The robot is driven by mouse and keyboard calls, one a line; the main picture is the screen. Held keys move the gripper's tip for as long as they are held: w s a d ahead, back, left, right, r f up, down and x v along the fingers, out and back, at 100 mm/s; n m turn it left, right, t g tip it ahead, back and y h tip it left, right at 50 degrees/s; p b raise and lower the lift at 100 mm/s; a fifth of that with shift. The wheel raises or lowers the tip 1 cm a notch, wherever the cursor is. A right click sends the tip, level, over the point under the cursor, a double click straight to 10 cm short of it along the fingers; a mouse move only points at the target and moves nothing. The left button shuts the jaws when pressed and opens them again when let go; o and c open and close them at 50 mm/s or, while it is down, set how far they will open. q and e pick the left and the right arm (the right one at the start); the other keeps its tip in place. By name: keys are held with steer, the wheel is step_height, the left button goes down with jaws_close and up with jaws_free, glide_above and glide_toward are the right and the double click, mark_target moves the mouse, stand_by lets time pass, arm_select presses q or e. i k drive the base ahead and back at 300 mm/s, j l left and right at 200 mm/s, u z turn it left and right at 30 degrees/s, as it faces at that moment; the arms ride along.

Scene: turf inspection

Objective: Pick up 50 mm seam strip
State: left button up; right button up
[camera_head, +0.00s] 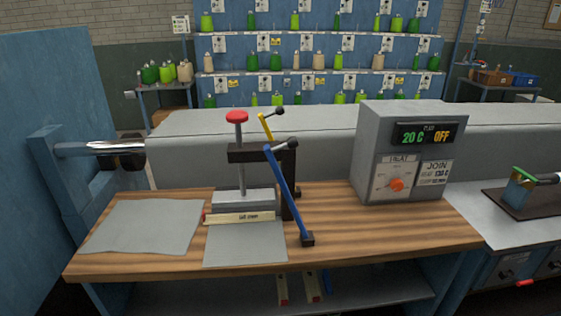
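A pale wooden strip (246,218) with a red end and a small dark label lies across the foot of the press (231,198) on the wooden bench (335,235). Its label is too small to read surely. Two more pale strips with red ends, a left one (282,288) and a right one (312,286), show on the lower shelf (385,290) under the bench. I cannot tell which is the 50 mm seam strip. Neither of my grippers is in view.
Grey sheets lie on the bench, one at left (146,226) and one before the press (245,250). A blue lever (284,190) leans down beside the press. A grey heater box (408,150) reading 20 C and OFF stands at right. Bare wood lies between them.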

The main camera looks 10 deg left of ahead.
mark_target(230, 219)
steer(key=i+j+z, duration=0.15)
steer(key=j, duration=0.7)
steer(key=j+z, duration=0.1)
steer(key=j, duration=0.7)
